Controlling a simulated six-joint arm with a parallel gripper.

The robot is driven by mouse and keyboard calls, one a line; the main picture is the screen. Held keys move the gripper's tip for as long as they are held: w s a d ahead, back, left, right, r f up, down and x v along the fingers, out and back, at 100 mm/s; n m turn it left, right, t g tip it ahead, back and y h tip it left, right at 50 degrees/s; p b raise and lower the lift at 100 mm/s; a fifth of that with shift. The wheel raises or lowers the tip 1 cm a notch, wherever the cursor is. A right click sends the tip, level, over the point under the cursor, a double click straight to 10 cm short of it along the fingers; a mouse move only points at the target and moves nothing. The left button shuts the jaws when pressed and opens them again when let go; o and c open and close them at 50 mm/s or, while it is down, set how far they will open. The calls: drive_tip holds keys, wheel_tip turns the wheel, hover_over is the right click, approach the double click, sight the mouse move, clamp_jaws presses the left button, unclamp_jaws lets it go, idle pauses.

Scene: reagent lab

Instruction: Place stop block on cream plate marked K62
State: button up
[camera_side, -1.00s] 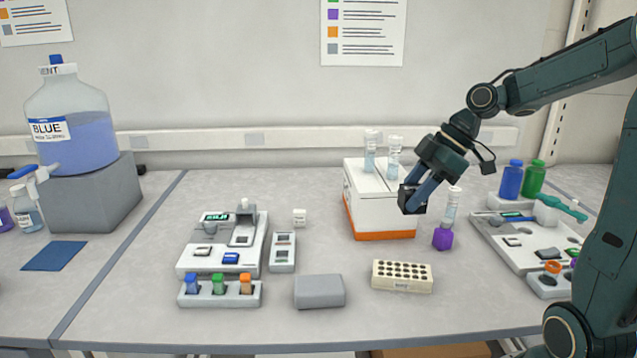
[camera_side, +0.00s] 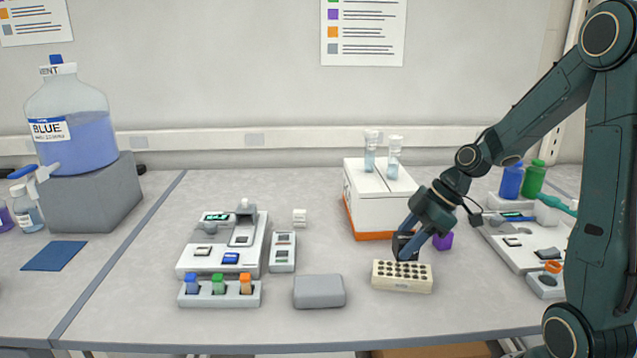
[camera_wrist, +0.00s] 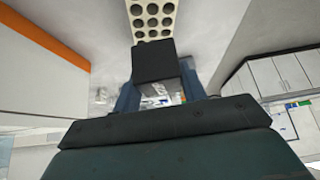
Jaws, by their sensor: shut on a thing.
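The cream plate (camera_side: 402,285) is a low block with rows of dark round holes, lying on the bench right of centre. Its marking is too small to read. The stop block is a black block (camera_side: 402,243), and my gripper (camera_side: 405,250) is shut on it. It is low over the back edge of the plate in the side view; I cannot tell whether it touches. In the wrist view the black block (camera_wrist: 154,62) sits between the fingers, and the holed plate (camera_wrist: 152,20) runs beyond it, partly hidden by the block.
A white and orange box (camera_side: 380,205) with clear tubes stands just behind my gripper. A purple-based item (camera_side: 443,241) is close on the right, partly hidden by my arm. A grey block (camera_side: 319,291) lies left of the plate. A white tray station (camera_side: 520,250) stands at right.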

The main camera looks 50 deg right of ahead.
drive_tip(key=shift+f, duration=1.85)
drive_tip(key=shift+f, duration=0.15)
drive_tip(key=o, duration=1.1)
drive_tip(key=shift+o, duration=0.2)
drive_tip(key=shift+r, duration=0.2)
drive_tip(key=v, duration=1.2)
